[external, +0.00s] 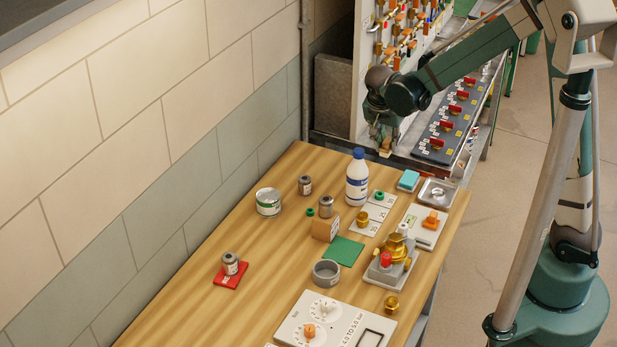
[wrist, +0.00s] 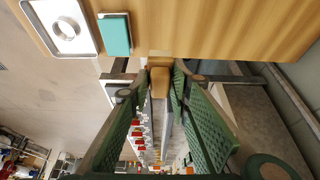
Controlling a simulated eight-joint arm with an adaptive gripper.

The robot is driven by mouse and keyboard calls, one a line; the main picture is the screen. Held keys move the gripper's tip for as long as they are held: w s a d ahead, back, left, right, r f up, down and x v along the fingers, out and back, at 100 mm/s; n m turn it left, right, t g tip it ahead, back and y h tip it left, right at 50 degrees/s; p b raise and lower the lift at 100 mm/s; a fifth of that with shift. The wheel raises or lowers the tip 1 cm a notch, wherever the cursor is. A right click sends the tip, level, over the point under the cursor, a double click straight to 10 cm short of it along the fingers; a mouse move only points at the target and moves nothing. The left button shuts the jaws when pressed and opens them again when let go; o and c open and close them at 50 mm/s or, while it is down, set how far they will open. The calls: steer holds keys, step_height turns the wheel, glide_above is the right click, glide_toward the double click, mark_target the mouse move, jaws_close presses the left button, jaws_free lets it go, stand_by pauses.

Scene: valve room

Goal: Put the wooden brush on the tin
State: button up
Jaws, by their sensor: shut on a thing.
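My gripper (external: 384,141) is above and beyond the far end of the table, pointing down, shut on the wooden brush (external: 386,153). In the wrist view the brush (wrist: 160,83) is a small tan-brown block between my green fingers; bristles cannot be made out.
A tall white bottle with a blue cap (external: 357,178) stands near the far end. A turquoise block (external: 408,180) and a metal tray (external: 438,192) lie at the far right. A grey round dish (external: 326,273), small canisters and brass fittings occupy the middle.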

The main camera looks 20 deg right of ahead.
steer(key=s+a+r+n+p, duration=0.1)
steer(key=a+r+p, duration=0.1)
steer(key=a, duration=1.1)
steer(key=s+a+r+n+y+p, duration=0.1)
steer(key=a+r+n+p, duration=0.1)
steer(key=a, duration=1.1)
steer(key=s+a+r+n+t+p, duration=0.1)
steer(key=a+p, duration=0.3)
steer(key=a, duration=0.9)
steer(key=shift+s+a+r+n, duration=0.25)
steer(key=shift+a+r+n, duration=0.05)
steer(key=shift+r, duration=0.35)
steer(key=p, duration=0.1)
glide_toward(268, 191)
steer(key=shift+w+d+f, duration=0.2)
steer(key=shift+w+d, duration=0.1)
steer(key=shift+w, duration=0.15)
steer(key=shift+w+d+f, duration=0.2)
steer(key=shift+w+d, duration=0.1)
steer(key=shift+w, duration=0.15)
steer(key=shift+f, duration=0.1)
steer(key=shift+f, duration=1.75)
steer(key=shift+f, duration=0.2)
